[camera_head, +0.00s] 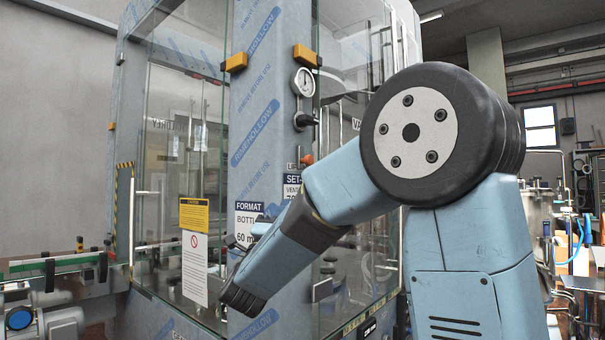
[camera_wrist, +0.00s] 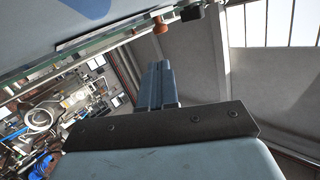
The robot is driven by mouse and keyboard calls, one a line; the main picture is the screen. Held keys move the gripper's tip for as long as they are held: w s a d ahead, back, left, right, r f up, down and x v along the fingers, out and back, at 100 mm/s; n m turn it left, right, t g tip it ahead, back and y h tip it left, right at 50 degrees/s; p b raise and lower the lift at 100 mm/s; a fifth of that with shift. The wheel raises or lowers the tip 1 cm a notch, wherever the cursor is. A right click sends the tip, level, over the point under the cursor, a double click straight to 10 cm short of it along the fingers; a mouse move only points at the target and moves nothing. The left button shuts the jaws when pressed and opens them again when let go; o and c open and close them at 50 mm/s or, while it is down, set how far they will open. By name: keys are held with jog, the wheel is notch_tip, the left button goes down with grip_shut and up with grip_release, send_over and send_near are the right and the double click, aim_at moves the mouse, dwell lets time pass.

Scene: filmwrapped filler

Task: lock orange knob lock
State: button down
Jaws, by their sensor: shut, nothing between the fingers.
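The orange knob lock (camera_head: 307,159) shows small in the head view. It sits on the front of the tall machine column, just left of my upper arm. In the wrist view an orange knob (camera_wrist: 160,24) stands out from the panel edge at the top. My gripper (camera_wrist: 157,66) is shut and empty in the wrist view, its fingers pointing up the picture below the orange knob and apart from it. In the head view my arm hides most of the gripper. The knob's exact turn position is too small to tell.
A black knob (camera_head: 305,120) sits under a round gauge (camera_head: 303,82) above the orange knob. Glass doors (camera_head: 180,130) flank the column. A conveyor (camera_head: 50,265) stands at the left. In the wrist view, a plain grey wall (camera_wrist: 193,75) lies right of the fingers.

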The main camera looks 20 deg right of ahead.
aim_at(305, 161)
jog(key=x, duration=1.4)
jog(key=shift+r, duration=0.1)
notch_tip(305, 161, up, 3)
jog(key=shift+f, duration=0.15)
dwell(0.3)
jog(key=shift+s+a+f, duration=0.1)
jog(key=shift+f, duration=0.2)
jog(key=v, duration=1.3)
jog(key=shift+s+a+f, duration=0.15)
jog(key=shift+a+f, duration=0.05)
